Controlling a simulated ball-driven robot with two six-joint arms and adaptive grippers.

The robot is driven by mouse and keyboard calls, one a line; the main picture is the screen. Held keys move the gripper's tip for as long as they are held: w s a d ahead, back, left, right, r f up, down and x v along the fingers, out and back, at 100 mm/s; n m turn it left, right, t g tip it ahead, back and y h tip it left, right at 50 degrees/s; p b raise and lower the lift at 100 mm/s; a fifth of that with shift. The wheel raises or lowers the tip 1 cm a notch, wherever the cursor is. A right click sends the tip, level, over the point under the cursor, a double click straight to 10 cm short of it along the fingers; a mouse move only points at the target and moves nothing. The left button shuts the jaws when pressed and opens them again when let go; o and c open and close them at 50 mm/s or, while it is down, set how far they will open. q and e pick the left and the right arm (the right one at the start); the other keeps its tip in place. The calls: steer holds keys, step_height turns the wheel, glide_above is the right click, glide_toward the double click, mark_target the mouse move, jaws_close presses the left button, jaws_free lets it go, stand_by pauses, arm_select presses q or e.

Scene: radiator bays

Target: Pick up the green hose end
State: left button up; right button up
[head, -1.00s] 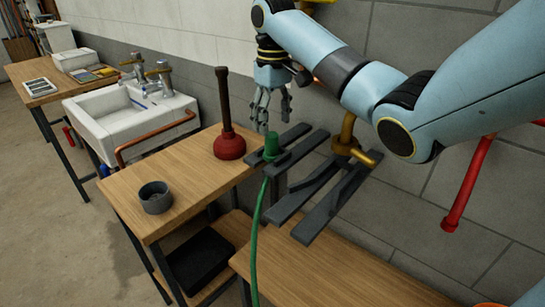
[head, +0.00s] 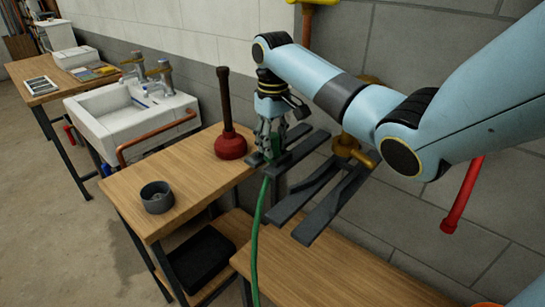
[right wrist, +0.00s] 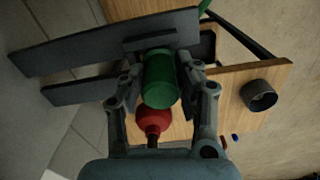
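The green hose end (right wrist: 160,80) is a short green cylinder standing in the slot between dark grey rack bars (head: 300,150). Its green hose (head: 256,235) hangs below the bars in the head view. My right gripper (head: 270,150) has come down over the hose end and mostly hides it in the head view. In the right wrist view its two fingers (right wrist: 162,82) stand on either side of the hose end, spread apart, with narrow gaps seeming to show beside it. My left gripper is in neither view.
A red plunger (head: 230,145) stands upright on the wooden bench (head: 190,160) close to the left of my right gripper. A grey cup (head: 157,197) is nearer the bench front. A brass valve (head: 350,150) and red pipe (head: 462,195) are on the wall at right.

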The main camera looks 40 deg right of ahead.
jaws_close()
